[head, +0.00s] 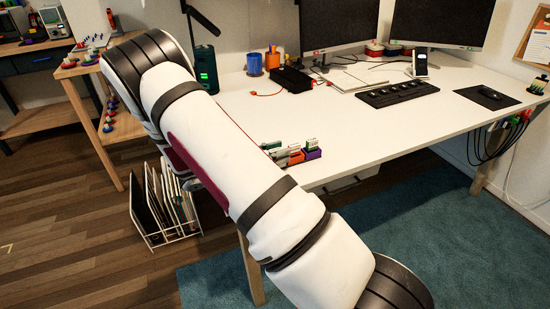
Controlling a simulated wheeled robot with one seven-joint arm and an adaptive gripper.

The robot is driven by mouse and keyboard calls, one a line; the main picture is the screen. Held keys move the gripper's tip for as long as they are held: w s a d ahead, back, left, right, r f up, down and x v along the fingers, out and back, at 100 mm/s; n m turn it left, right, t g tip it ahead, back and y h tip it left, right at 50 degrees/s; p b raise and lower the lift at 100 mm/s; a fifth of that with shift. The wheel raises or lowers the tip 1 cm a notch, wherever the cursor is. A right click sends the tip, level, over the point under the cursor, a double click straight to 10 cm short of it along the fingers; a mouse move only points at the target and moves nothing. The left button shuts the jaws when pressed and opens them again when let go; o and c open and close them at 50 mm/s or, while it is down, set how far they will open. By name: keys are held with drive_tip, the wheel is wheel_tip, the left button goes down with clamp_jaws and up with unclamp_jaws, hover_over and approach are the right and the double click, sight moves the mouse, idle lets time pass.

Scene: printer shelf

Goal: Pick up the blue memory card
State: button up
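I cannot make out a blue memory card for certain in the head view. A row of small coloured bins (311,155) stands at the near edge of the white desk, with flat upright pieces in them too small to identify. Small red and blue pieces (108,127) lie on the lower shelf of a wooden stand at the left, also too small to name. My white arm crosses the picture from the lower right to the upper left and hides part of the desk and stand. My gripper does not show.
The white desk (375,125) carries monitors (337,22), a black keyboard (397,94), a mouse pad (487,97), a blue cup (254,64) and a black box (292,79). A wire rack (193,229) stands on the floor. The desk's front middle is clear.

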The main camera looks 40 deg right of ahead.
clamp_jaws()
drive_tip(key=shift+r, duration=0.55)
drive_tip(key=r, duration=0.1)
drive_tip(key=r+p, duration=0.1)
drive_tip(key=shift+s+a+r, duration=0.3)
drive_tip(key=shift+s+r, duration=0.05)
drive_tip(key=shift+s, duration=0.05)
drive_tip(key=s+a+r+p, duration=0.2)
drive_tip(key=s+a, duration=0.2)
drive_tip(key=s, duration=0.2)
drive_tip(key=s+a+r+p, duration=0.2)
drive_tip(key=s+a+p, duration=0.1)
drive_tip(key=s, duration=0.3)
drive_tip(key=shift+s+a+r, duration=0.4)
drive_tip(key=shift+a, duration=0.05)
